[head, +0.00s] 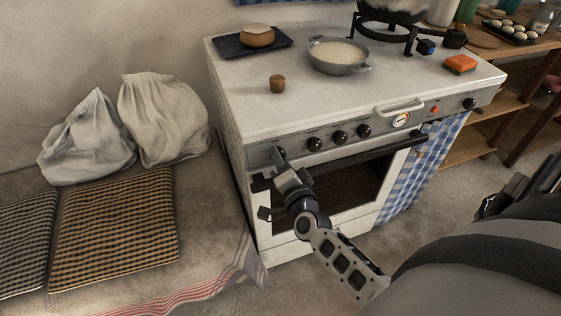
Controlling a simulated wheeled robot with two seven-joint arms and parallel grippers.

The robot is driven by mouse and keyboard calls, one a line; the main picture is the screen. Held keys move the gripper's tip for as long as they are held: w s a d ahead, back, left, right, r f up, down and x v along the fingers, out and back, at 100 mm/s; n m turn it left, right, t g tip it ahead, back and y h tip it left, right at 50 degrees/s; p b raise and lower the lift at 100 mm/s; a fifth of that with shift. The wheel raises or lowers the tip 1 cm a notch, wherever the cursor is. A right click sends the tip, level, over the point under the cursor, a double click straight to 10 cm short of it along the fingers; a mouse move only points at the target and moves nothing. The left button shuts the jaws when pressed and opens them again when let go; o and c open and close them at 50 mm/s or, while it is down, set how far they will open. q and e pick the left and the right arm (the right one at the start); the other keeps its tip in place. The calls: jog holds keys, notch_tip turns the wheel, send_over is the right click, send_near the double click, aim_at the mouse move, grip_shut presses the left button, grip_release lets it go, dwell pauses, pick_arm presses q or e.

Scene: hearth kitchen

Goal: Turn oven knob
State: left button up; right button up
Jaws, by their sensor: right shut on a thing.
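The white oven (345,190) stands in the middle, with a grey control strip along its top front edge. Several black knobs sit on the strip: a clear group in the middle (340,137) and one at the far right (469,103). My right gripper (279,157) reaches up from below to the left end of the strip. It is shut on the leftmost knob, which its fingers mostly hide. How far that knob is turned cannot be seen. My left gripper is out of view.
A white handle (400,106) and a dial (400,120) sit near the strip's right half. The dark oven door bar (395,145) runs just below it. A pan (338,55) stands on top. White sacks (163,120) and a checked cushion (115,230) lie left.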

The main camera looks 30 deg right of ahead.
jog(key=shift+m, duration=1.1)
jog(key=o, duration=1)
jog(key=b+v, duration=0.1)
jog(key=v, duration=1.5)
